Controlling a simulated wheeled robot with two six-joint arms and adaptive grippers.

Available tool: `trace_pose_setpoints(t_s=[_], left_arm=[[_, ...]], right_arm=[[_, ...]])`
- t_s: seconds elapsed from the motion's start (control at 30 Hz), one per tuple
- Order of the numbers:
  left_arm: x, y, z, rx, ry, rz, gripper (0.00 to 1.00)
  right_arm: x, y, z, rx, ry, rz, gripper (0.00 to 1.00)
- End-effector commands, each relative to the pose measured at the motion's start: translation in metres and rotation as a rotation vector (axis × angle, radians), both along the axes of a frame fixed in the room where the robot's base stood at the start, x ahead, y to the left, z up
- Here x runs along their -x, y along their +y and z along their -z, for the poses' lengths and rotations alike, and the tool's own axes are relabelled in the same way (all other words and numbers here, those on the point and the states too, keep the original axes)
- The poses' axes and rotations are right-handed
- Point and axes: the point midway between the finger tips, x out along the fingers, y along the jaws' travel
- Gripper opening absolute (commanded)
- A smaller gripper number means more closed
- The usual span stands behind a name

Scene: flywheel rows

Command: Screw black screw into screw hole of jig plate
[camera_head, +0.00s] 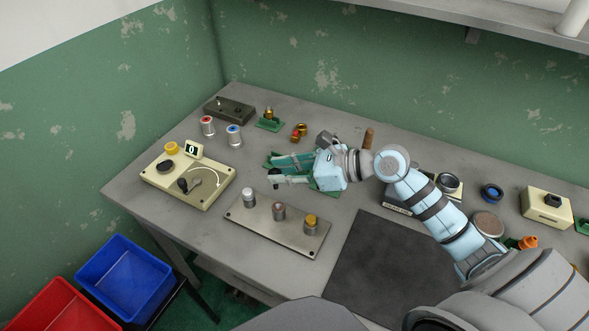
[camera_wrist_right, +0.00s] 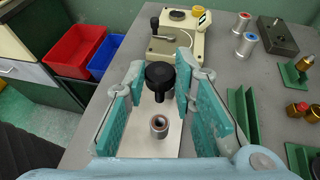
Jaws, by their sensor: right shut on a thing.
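My right gripper (camera_head: 277,176) is over the workbench, its fingers shut on a black screw. In the right wrist view the screw (camera_wrist_right: 160,77) has a wide round head between the fingertips (camera_wrist_right: 160,72), with its shank pointing down. The metal jig plate (camera_head: 237,214) lies below and carries three short posts. A hollow post (camera_wrist_right: 159,126) shows in the right wrist view near the shank, apart from it in the picture; the exact height gap cannot be told. The middle post (camera_head: 279,211) has a dark opening. My left gripper is not in view.
A beige fixture with a crank (camera_head: 215,190) and a small display (camera_head: 193,149) stands left of the plate. Red-topped (camera_head: 207,125) and blue-topped (camera_head: 235,135) spools stand behind. A dark mat (camera_head: 375,275) lies right of the plate. Blue (camera_head: 125,279) and red (camera_head: 55,310) bins stand off the bench.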

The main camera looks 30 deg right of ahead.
Motion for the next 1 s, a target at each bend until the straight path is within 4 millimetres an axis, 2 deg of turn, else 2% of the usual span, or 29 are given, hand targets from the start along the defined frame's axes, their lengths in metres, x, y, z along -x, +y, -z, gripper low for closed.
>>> trace_pose_setpoints(t_s=[0.37, 0.8, 1.0], left_arm=[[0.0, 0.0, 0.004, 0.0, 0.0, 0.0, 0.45], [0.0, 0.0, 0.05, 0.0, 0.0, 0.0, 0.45], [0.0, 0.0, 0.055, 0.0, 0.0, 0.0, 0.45]], right_arm=[[0.0, -0.001, 0.002, 0.0, -0.003, 0.003, 0.0], [0.0, -0.001, 0.053, 0.001, -0.002, 0.003, 0.0], [0.0, -0.001, 0.059, 0.001, -0.002, 0.003, 0.0]])
